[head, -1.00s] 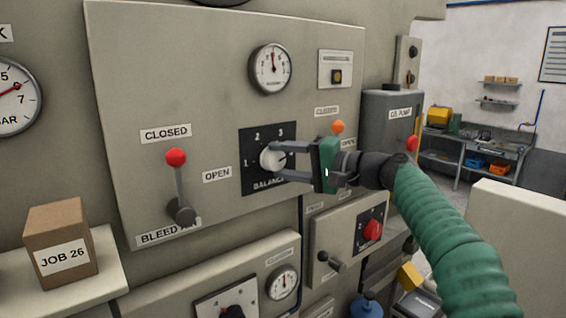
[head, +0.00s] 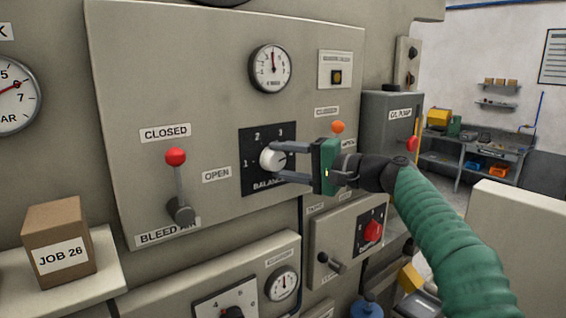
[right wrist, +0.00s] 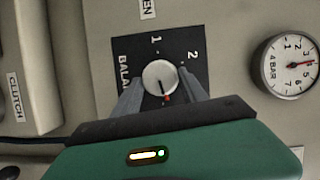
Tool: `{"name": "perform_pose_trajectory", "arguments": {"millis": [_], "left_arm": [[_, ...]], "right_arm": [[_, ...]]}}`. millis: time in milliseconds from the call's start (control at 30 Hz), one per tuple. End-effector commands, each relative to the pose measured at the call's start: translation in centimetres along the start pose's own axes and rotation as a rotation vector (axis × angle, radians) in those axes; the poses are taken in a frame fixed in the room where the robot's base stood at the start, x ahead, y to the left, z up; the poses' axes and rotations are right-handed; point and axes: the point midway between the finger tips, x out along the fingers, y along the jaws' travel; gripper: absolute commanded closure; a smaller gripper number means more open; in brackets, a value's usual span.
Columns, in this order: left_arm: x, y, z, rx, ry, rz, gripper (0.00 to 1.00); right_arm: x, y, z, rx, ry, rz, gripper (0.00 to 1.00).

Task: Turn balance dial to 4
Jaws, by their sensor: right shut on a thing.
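The balance dial (head: 270,160) is a round pale knob on a black plate (head: 250,142) marked 1, 2 and 3, with the rest of the scale hidden by my gripper. My right gripper (head: 277,161) has its two grey fingers on either side of the knob, shut on it. In the right wrist view the knob (right wrist: 159,78) sits between the fingertips, and a small red mark shows at its edge on the gripper side. In the head view the pointer line is toward the right, by the gripper. My left gripper is not in view.
A red-knobbed bleed air lever (head: 177,180) stands left of the dial. A gauge (head: 270,69) is above it. An orange knob (head: 338,127) is just behind my gripper. A JOB 26 box (head: 60,243) sits on a shelf at lower left.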

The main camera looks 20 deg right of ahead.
Motion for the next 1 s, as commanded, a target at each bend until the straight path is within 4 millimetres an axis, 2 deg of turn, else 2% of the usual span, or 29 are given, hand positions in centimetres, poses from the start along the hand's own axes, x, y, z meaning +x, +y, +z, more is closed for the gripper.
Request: {"name": "perform_pose_trajectory", "arguments": {"millis": [1000], "left_arm": [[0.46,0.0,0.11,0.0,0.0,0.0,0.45]], "right_arm": [[0.0,0.34,-0.12,0.045,0.002,-0.014,0.9]]}}
